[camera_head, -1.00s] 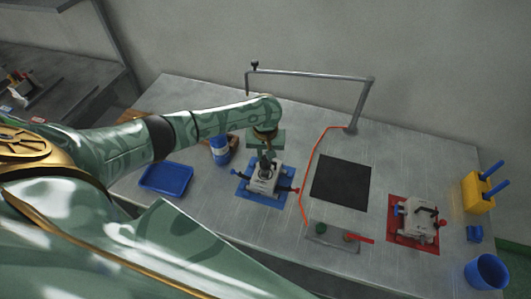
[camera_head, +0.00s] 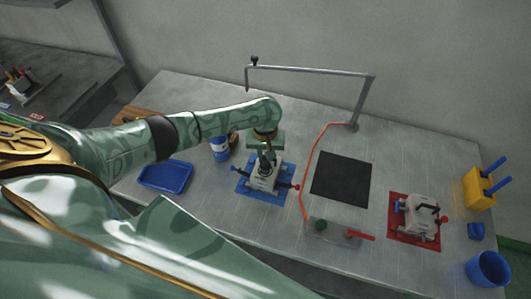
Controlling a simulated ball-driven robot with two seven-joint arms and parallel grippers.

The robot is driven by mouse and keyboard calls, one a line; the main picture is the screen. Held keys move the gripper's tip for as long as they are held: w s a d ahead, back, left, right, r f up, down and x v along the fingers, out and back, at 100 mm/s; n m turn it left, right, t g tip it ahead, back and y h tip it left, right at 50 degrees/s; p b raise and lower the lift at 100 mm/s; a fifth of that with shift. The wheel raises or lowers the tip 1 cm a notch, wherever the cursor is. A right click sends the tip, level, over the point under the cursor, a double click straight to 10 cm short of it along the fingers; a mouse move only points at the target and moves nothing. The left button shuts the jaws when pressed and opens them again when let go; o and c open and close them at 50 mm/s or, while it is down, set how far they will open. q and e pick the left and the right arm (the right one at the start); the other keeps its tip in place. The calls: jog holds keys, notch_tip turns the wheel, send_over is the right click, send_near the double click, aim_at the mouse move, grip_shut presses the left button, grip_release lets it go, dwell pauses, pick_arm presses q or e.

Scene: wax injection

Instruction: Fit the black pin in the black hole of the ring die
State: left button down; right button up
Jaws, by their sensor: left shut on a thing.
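A white die block (camera_head: 264,176) sits on a blue mat (camera_head: 248,191) near the middle of the table. A red-ended pin sticks out on its right and a blue one on its left. My left gripper (camera_head: 267,160) reaches down over its top, shut on a small dark thing that looks like the black pin. The hand hides the die's top, so I cannot tell whether the pin is in a hole. A second white block (camera_head: 420,217) with dark, blue and red parts sits on a red mat (camera_head: 402,236) at the right. My right gripper is not in view.
A blue tray (camera_head: 165,177) and a blue-and-white can (camera_head: 220,148) stand left of the die. A bent metal arm (camera_head: 310,72) with an orange hose (camera_head: 309,165) stands behind. A black mat (camera_head: 341,180), yellow holder (camera_head: 478,189) and blue cup (camera_head: 488,270) lie to the right.

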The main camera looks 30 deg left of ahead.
pick_arm(q)
jog(key=shift+f+b, duration=0.7)
jog(key=shift+f, duration=0.65)
jog(key=c, duration=1.2)
grip_release()
jog(key=shift+c, duration=0.2)
notch_tip(320, 180, up, 16)
jog(key=p, duration=0.6)
jog(key=shift+r, duration=0.2)
jog(key=shift+f, duration=0.1)
